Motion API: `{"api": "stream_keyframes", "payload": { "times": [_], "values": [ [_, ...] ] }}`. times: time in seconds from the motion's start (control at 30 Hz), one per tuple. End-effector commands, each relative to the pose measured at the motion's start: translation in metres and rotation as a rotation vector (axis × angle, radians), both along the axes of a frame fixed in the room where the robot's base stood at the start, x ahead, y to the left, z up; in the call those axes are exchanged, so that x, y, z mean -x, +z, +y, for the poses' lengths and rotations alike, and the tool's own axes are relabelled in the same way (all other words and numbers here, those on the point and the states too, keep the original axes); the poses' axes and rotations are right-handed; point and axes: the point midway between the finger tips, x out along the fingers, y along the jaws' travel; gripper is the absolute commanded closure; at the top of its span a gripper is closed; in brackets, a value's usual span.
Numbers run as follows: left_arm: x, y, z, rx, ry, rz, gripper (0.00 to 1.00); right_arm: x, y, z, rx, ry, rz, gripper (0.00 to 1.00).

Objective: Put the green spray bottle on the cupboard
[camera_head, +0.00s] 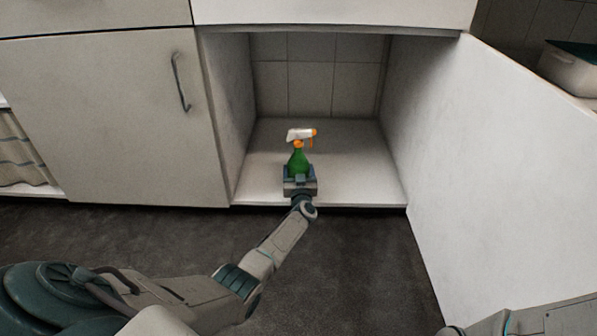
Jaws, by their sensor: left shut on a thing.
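The green spray bottle (298,161) has a white and orange spray head and stands upright in the opening of the cupboard (345,160). My left gripper (298,176) is shut on the bottle's lower part, reaching in from the front. The gripper hides the bottle's base, so I cannot tell whether it touches the cupboard floor. My right gripper is not in view; only part of my right arm shows at the bottom right.
The open cupboard door (480,170) stands to the right of the opening. A closed door with a handle (180,82) is on the left. The cupboard floor around the bottle is clear. A white container (568,70) sits at the upper right.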

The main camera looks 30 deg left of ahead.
Motion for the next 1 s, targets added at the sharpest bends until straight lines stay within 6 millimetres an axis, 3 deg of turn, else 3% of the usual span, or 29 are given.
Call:
{"api": "stream_keyframes", "payload": {
  "times": [0.07, 0.1, 0.2, 0.63, 1.0],
  "values": [
    [-0.001, 0.000, 0.000, -0.001, 0.001, -0.003, 0.75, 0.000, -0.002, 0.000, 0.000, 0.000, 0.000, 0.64],
    [-0.001, 0.001, 0.000, -0.001, 0.001, -0.003, 0.22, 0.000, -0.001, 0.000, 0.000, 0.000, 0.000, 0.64],
    [-0.001, 0.000, 0.000, -0.002, 0.000, -0.002, 0.03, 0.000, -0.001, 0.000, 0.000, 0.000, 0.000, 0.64],
    [0.007, -0.001, -0.006, 0.000, -0.002, 0.004, 0.03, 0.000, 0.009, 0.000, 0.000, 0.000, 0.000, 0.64],
    [0.058, -0.003, -0.044, 0.001, -0.001, 0.003, 0.03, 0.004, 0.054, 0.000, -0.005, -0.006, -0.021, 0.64]
  ]
}}
